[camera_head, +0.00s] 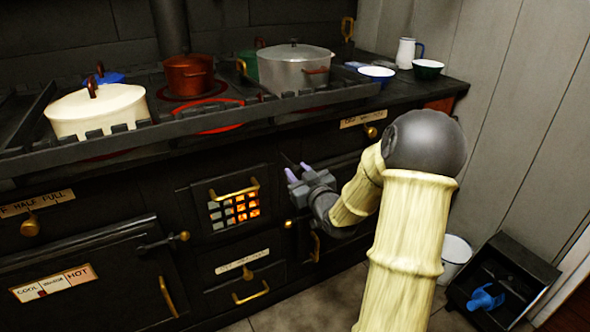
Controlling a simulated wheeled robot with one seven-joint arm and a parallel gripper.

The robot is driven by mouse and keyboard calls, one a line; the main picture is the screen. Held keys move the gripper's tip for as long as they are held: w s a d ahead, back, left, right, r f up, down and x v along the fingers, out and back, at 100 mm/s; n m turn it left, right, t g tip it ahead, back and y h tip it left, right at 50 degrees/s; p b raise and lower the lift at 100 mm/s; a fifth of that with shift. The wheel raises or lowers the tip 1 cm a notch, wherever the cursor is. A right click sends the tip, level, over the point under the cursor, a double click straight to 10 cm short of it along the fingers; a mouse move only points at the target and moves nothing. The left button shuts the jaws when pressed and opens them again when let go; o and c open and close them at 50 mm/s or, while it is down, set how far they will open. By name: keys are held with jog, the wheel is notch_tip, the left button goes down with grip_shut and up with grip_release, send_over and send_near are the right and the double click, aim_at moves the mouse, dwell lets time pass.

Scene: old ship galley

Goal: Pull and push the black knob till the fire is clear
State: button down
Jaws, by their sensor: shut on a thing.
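The fire (241,207) glows orange through a barred grate in the stove front. Its squares at the left look grey and dull, and those in the middle and at the right are bright. My gripper (299,172) is just right of the fire door, close to the stove front. Its pale fingers are shut on what seems to be the black knob, which they hide. A thin dark rod shows at the fingertips. I cannot tell how far the knob is drawn out.
A brass handle (234,191) crosses above the grate. A labelled drawer (243,268) sits below it. The stove top holds a cream pot (98,112), a copper pot (188,75) and a large grey pot (295,68). A white bucket (456,258) and a black box (497,283) stand on the floor at right.

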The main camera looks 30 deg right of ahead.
jog(key=shift+s+a, duration=0.15)
jog(key=c, duration=1)
grip_release()
jog(key=shift+w, duration=0.2)
jog(key=shift+s+b, duration=5.7)
jog(key=shift+s, duration=3.05)
